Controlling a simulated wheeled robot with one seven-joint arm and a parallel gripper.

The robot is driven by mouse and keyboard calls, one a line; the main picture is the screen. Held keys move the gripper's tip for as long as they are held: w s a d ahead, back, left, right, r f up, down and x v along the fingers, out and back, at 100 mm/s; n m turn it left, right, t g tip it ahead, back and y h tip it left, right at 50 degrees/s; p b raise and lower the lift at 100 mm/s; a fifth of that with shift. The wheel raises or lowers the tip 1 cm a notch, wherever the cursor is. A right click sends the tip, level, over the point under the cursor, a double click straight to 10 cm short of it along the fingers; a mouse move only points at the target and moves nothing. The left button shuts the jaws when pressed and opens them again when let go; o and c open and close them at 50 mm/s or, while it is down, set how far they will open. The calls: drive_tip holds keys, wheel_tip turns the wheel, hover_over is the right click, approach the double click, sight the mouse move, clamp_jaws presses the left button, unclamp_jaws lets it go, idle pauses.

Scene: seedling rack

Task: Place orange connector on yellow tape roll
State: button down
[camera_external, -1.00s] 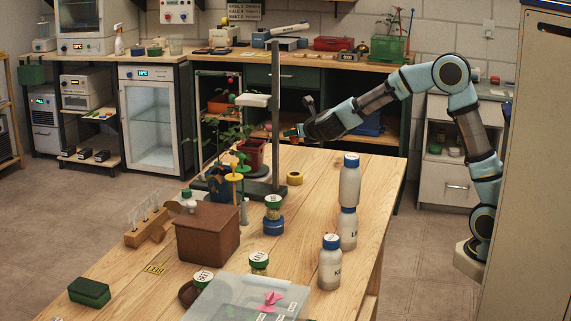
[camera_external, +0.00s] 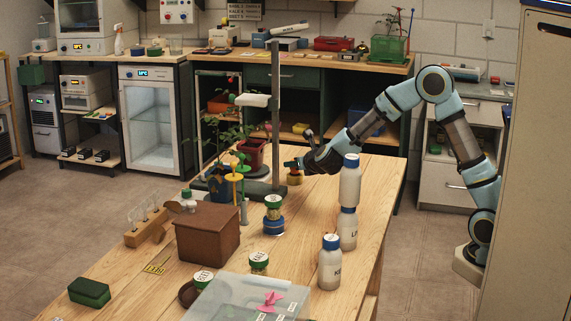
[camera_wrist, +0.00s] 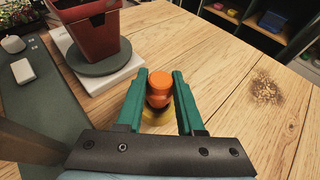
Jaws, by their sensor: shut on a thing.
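The orange connector (camera_wrist: 159,88) is between the two green fingers of my gripper (camera_wrist: 160,82) in the wrist view. My gripper is shut on it. The yellow tape roll (camera_wrist: 152,118) shows directly under and behind the connector, mostly hidden by it and the fingers. In the external view my gripper (camera_external: 293,165) is low over the table, right above the yellow tape roll (camera_external: 295,179). The connector appears upright. I cannot tell whether it touches the roll.
A red-brown pot (camera_wrist: 92,28) on a scale stands close to the left of my gripper. Stacked white bottles (camera_external: 349,185) stand to the right in the external view. A metal stand (camera_external: 274,120) rises to the left. The table right of the gripper is clear.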

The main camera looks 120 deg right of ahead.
drive_tip(key=shift+f, duration=0.15)
drive_tip(key=c, duration=0.5)
unclamp_jaws()
drive_tip(key=shift+r, duration=0.2)
drive_tip(key=v, duration=1.2)
